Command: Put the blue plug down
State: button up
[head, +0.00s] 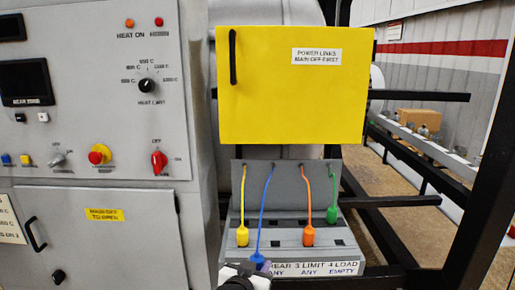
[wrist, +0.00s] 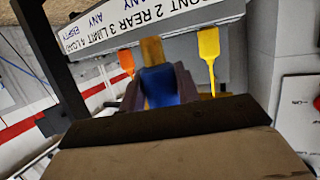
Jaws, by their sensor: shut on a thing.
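The blue plug (head: 257,258) hangs at the end of its blue cord at the front edge of the grey sloped panel (head: 287,222). My gripper (head: 258,267) is at the bottom of the head view, low in front of that edge, and mostly cut off. In the wrist view the blue plug (wrist: 160,86) sits between the two fingers of my gripper (wrist: 160,92), which are shut on it. A tan-orange piece (wrist: 152,50) shows just beyond it; I cannot tell what it is. The plug's tip is hidden.
Yellow (head: 242,236), orange (head: 307,236) and green (head: 333,214) plugs sit on the panel, among dark square holes. A white label strip (head: 315,269) runs along its front. A yellow cover (head: 290,90) is above. A black frame post (head: 485,190) stands right.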

notch_tip(320, 180, down, 42)
jog(key=n+y+b, duration=0.2)
jog(key=n+y, duration=0.2)
jog(key=y, duration=0.1)
jog(key=shift+w+t, duration=0.4)
